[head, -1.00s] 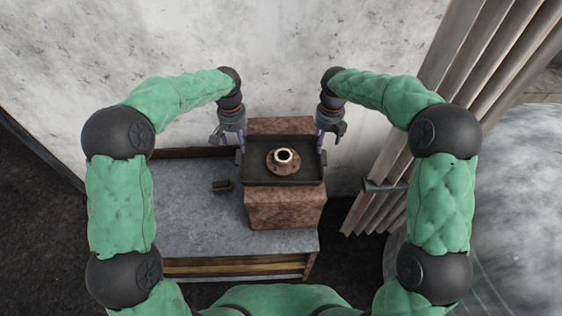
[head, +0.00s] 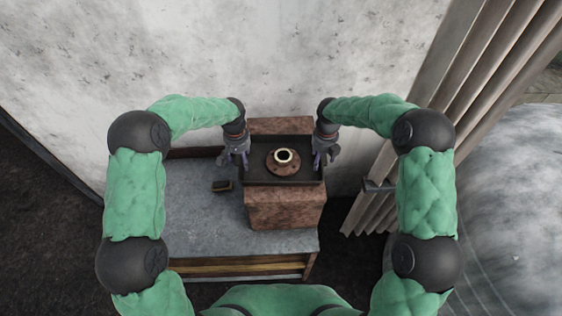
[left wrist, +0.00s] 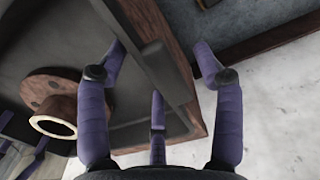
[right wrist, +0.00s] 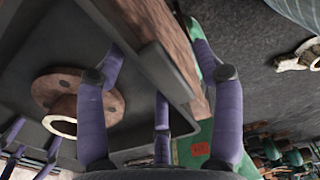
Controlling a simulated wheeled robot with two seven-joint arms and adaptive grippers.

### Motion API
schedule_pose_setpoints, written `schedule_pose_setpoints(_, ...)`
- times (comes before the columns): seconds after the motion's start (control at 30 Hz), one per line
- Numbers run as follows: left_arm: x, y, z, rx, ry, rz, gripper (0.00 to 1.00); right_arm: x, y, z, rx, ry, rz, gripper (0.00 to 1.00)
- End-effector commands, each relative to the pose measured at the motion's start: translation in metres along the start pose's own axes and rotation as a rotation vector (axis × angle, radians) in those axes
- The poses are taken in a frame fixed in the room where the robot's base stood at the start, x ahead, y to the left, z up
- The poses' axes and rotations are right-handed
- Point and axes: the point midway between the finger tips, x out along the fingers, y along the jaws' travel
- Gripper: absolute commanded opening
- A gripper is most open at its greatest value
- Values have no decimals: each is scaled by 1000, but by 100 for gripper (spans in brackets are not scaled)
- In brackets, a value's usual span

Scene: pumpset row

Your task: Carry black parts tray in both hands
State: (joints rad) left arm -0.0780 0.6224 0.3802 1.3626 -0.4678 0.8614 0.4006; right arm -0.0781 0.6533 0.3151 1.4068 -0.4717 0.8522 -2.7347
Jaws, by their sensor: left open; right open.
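The black parts tray (head: 257,178) sits on a reddish-brown block (head: 285,208) and holds a round rusty flange with a pale-rimmed bore (head: 283,162). My left gripper (head: 240,160) is at the tray's left end, open. In the left wrist view its purple fingers (left wrist: 165,65) straddle the tray's end wall and handle, apart from each other. My right gripper (head: 321,160) is at the tray's right end, also open. In the right wrist view its fingers (right wrist: 160,65) straddle that end wall and handle. Whether any finger touches the tray, I cannot tell.
The block stands on a grey-topped bench (head: 210,215), with a small dark brush-like object (head: 222,186) to the left of the tray. A pale wall is behind. Slanted boards (head: 400,190) and a large grey rounded object (head: 510,210) stand to the right.

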Motion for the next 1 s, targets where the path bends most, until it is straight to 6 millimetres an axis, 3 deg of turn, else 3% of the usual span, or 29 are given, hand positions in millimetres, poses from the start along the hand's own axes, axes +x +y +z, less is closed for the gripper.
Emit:
schedule_pose_setpoints(0.13,0,0,0,0,0,0,64,0,0,0,0,0,0,64)
schedule_pose_setpoints(0.37,0,0,0,0,0,0,0,0,0,0,0,0,0,0)
schedule_pose_setpoints(1.0,-13,0,-1,0,2,-1,0,-13,0,1,0,-2,-1,0)
